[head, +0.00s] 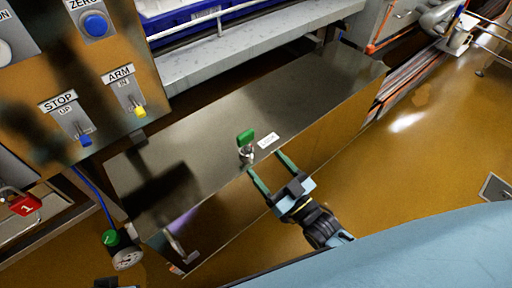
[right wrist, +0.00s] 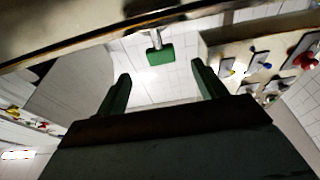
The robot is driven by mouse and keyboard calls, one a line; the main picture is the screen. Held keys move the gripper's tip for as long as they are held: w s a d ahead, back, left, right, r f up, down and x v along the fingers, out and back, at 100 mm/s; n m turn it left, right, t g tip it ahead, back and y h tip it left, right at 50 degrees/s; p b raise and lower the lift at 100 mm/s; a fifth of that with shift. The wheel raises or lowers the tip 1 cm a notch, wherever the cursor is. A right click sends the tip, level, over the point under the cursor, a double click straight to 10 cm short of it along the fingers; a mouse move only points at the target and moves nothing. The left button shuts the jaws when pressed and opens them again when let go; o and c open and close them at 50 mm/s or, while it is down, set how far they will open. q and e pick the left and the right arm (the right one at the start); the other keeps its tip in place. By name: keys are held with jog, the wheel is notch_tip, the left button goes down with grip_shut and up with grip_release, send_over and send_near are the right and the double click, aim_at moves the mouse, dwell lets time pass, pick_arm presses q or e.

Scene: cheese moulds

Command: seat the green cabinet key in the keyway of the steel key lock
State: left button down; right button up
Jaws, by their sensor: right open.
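The green cabinet key (head: 246,136) stands upright at the steel key lock (head: 247,154) on the flat steel top. In the right wrist view, the key's green head (right wrist: 160,56) shows ahead of the fingers, with bright metal between it and the steel surface. I cannot tell how deep the key sits in the keyway. My right gripper (head: 268,172) is open and empty, just in front of the lock, with its fingers pointing towards the key. In the right wrist view, the gap between the fingertips (right wrist: 160,72) lines up roughly with the key, not touching it. My left gripper is not clearly visible.
A white label (head: 267,140) lies beside the lock on the steel cabinet (head: 200,125). A panel with STOP and ARM switches (head: 75,75) stands at the left. A gauge (head: 126,259) and a red padlock (head: 25,204) are at lower left. The steel top around the lock is mostly clear.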

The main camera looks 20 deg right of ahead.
pick_arm(q)
jog(key=f, duration=0.2)
jog(key=shift+w+a+f+p, duration=0.15)
jog(key=shift+a+f+p, duration=0.2)
jog(key=shift+a, duration=0.05)
pick_arm(e)
jog(key=v, duration=0.6)
jog(key=shift+s, duration=0.15)
